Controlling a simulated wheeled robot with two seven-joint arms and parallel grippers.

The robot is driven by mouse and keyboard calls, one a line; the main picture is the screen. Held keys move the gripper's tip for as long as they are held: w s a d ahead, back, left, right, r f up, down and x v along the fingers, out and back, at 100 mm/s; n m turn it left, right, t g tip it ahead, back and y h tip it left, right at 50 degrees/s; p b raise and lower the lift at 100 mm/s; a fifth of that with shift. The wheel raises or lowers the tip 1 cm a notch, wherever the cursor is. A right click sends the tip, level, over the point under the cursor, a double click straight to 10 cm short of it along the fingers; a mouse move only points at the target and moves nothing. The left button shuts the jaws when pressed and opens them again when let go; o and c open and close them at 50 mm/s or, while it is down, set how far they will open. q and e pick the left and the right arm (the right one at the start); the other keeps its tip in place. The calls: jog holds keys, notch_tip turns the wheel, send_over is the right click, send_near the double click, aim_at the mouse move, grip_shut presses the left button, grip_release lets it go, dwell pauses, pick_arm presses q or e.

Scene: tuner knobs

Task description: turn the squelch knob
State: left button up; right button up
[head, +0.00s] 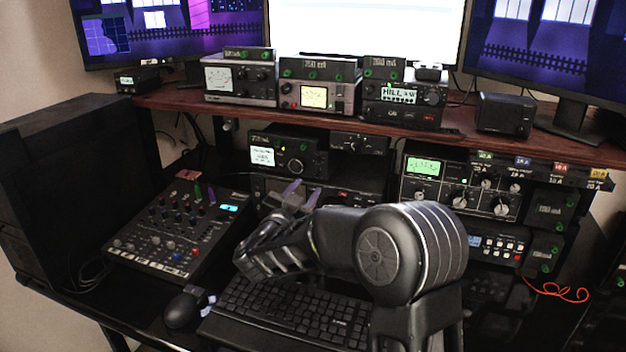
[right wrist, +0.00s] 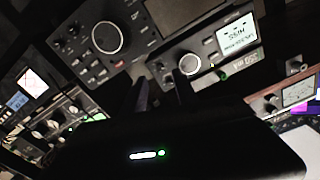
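No label naming a squelch knob is legible. My right gripper (head: 301,192) is in front of the radios below the shelf, its two purple fingers apart with nothing seen between them. In the right wrist view the gripper (right wrist: 161,80) points at radio faces that appear upside down. One fingertip overlaps the area just beside a silver knob (right wrist: 190,64) on a radio with a lit display; I cannot tell whether it touches. A larger ringed knob (right wrist: 107,37) sits on the neighbouring radio. In the head view a round knob (head: 296,166) shows above the gripper. My left gripper is not in view.
A keyboard (head: 285,312) lies below my right arm, with a mouse (head: 184,307) to its left. A mixer (head: 180,235) stands at left. A wooden shelf (head: 460,143) with several radios is above. A rack unit (head: 462,190) with knobs stands right of the arm.

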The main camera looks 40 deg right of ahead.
aim_at(316, 176)
jog(key=x, duration=0.6)
jog(key=shift+d, duration=0.1)
grip_shut()
dwell(0.5)
